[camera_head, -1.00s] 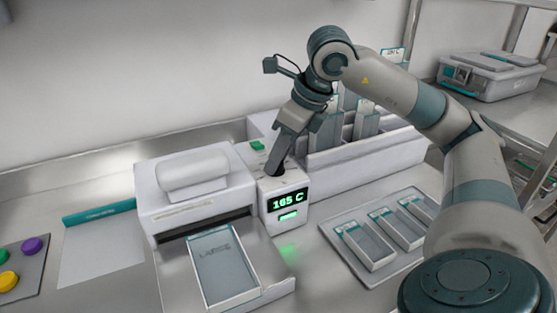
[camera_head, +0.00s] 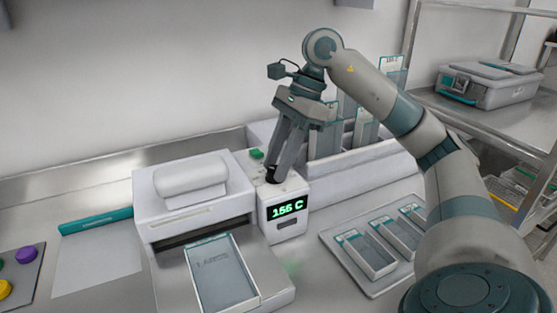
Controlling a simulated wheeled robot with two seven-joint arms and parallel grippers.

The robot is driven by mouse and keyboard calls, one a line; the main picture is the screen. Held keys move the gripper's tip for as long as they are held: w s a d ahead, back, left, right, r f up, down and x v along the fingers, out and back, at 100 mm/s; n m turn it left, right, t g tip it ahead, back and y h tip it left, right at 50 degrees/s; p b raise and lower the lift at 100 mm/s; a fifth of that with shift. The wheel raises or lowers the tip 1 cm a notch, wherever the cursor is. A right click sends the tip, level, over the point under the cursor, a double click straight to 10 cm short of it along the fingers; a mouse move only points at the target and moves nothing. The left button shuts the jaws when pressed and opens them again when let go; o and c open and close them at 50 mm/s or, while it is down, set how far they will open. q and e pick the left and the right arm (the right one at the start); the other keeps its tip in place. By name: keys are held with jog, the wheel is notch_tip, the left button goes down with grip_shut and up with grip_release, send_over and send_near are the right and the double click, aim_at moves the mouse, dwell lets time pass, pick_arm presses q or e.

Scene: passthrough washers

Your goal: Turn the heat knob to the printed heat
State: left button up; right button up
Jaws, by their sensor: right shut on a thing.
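The heat knob (camera_head: 272,177) is a small dark knob on top of the white control box beside the sealer. My right gripper (camera_head: 272,170) points down at it and is shut on it, hiding most of it. The display (camera_head: 284,209) on the box front shows green digits that look like 156 C. The small indicator (camera_head: 287,224) below it is dark. A pouch tray marked LARGE (camera_head: 222,275) lies in front of the sealer (camera_head: 190,200). A label (camera_head: 393,63) stands at the back behind my right arm; its print is too small to read surely. My left gripper is out of view.
A white rack (camera_head: 350,165) with upright pouches stands right of the control box. A tray (camera_head: 385,285) with several flat packs lies in front of it. Coloured buttons (camera_head: 27,254) are at far left.

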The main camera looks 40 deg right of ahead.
jog(key=shift+n+g, duration=0.4)
jog(key=shift+n, duration=0.8)
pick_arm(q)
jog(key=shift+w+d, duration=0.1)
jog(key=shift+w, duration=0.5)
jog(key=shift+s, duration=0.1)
